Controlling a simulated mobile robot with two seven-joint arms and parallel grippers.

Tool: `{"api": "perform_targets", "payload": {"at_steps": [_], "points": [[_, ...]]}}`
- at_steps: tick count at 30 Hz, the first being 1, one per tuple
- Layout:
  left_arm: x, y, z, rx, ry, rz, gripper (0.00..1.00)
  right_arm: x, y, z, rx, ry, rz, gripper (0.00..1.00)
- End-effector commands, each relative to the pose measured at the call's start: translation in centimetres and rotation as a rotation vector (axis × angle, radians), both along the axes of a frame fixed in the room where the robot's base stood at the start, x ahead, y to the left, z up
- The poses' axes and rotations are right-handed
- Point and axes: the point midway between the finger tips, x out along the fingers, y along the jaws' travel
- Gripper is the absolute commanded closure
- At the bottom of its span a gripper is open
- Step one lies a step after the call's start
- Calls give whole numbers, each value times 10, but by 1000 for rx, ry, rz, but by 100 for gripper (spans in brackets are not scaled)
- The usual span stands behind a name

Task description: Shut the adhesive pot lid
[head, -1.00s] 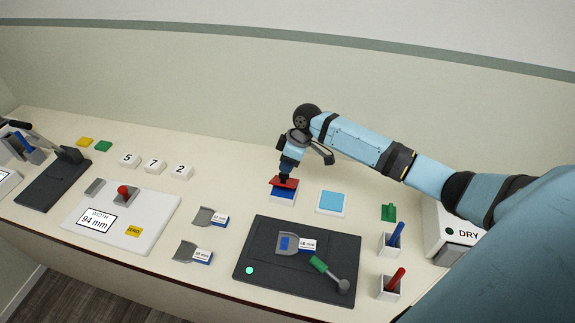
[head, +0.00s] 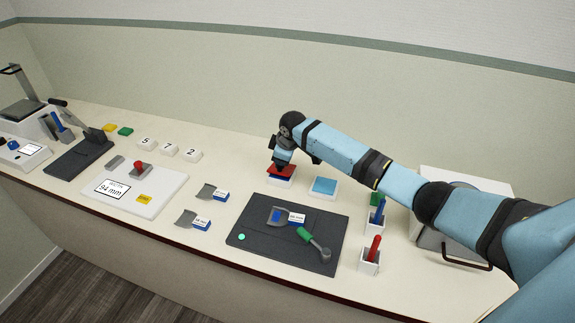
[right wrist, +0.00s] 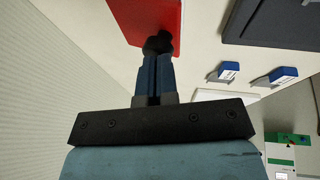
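My right gripper (head: 281,164) points down onto the lid. In the right wrist view its narrow fingers (right wrist: 158,46) are together, with dark rounded tips against the red lid (right wrist: 130,15). Nothing shows held between them. The pot body is hidden in that view. My left gripper is not in view.
A white box with a light blue top (head: 324,187) stands just right of the pot. A dark mat (head: 262,238) with a green-handled tool (head: 313,240) lies in front. Pen holders (head: 369,262) and a large white box (head: 465,185) are at right.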

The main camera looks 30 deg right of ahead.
Motion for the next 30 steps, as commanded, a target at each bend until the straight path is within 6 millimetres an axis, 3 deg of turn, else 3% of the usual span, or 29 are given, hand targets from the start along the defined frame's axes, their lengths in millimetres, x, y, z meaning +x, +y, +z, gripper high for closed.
{"api": "perform_targets", "payload": {"at_steps": [12,30], "points": [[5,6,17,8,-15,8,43,1,7,-9,-59,-51,0,100],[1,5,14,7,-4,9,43,0,8,-14,-58,-51,-1,100]]}}
